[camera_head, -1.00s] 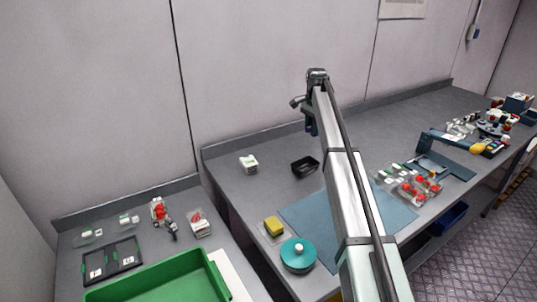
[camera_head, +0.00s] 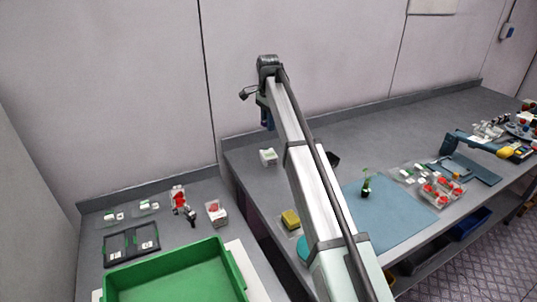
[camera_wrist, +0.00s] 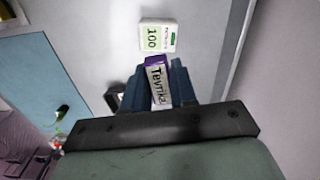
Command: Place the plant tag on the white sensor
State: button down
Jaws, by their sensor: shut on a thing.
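My gripper (camera_wrist: 158,82) is shut on the plant tag (camera_wrist: 158,84), a small white piece with dark lettering and a purple edge. The white sensor (camera_wrist: 157,37), a small white box marked 100 with a green patch, lies just beyond the tag in the wrist view. A gap shows between tag and sensor in that picture; their height difference is unclear. In the head view the sensor (camera_head: 268,157) stands on the grey counter near the wall, below my gripper (camera_head: 267,124). The tag cannot be made out there.
A black tray (camera_head: 334,158) is partly hidden behind my arm. A green bottle (camera_head: 366,187) stands on the blue mat (camera_head: 395,222). A yellow sponge (camera_head: 290,219) and a mostly hidden teal pot (camera_head: 306,247) are nearer. A green crate (camera_head: 175,258) fills the lower left.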

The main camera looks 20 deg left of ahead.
aim_at(269, 153)
jog(key=shift+d+m, duration=0.1)
jog(key=shift+m, duration=0.4)
jog(key=shift+s+f, duration=0.1)
jog(key=shift+f, duration=4.9)
jog(key=shift+f, duration=0.15)
jog(key=c, duration=0.9)
grip_release()
notch_tip(269, 153, up, 12)
jog(key=shift+r, duration=0.2)
